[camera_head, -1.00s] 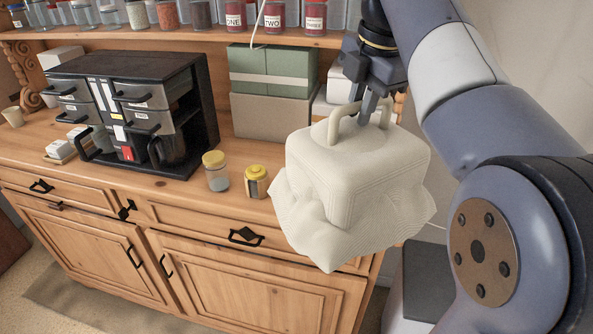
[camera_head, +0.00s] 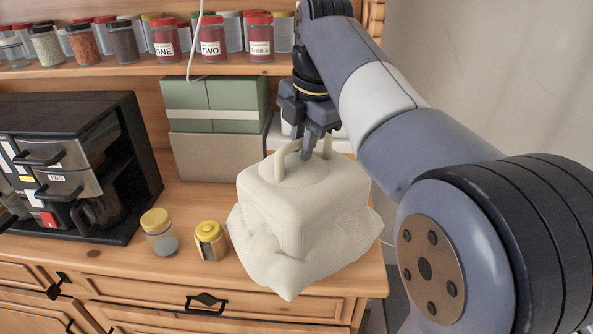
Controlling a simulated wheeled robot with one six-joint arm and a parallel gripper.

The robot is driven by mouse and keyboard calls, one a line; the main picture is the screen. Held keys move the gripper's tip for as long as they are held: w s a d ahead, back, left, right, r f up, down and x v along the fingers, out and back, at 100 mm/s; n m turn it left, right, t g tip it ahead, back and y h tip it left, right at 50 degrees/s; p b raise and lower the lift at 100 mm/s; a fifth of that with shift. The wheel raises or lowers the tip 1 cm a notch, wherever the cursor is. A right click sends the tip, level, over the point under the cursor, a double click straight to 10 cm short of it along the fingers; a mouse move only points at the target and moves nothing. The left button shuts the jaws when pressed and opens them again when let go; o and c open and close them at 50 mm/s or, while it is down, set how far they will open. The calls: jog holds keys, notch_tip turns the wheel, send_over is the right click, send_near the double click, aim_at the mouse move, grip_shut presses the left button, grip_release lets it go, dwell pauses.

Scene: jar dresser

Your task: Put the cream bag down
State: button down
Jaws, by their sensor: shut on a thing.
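The cream bag (camera_head: 300,215) is a boxy, ribbed bag with a looped handle on top and a loose, folded lower part. It is at the right end of the wooden dresser (camera_head: 345,285) in the head view. My gripper (camera_head: 318,150) is above the bag, pointing down, with its fingers shut on the handle. The bag hangs upright below it. The bag's underside is hidden, and I cannot tell whether it touches the dresser top.
Green boxes (camera_head: 218,104) on a grey box (camera_head: 215,158) stand behind. A shelf above holds several jars (camera_head: 213,45).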

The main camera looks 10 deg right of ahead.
aim_at(302, 169)
jog(key=shift+f, duration=2.35)
jog(key=shift+f, duration=0.2)
jog(key=c, duration=1.4)
grip_release()
jog(key=r, duration=0.4)
jog(key=s+r, duration=0.1)
jog(key=r, duration=0.3)
jog(key=s+d+r, duration=0.1)
jog(key=r, duration=0.3)
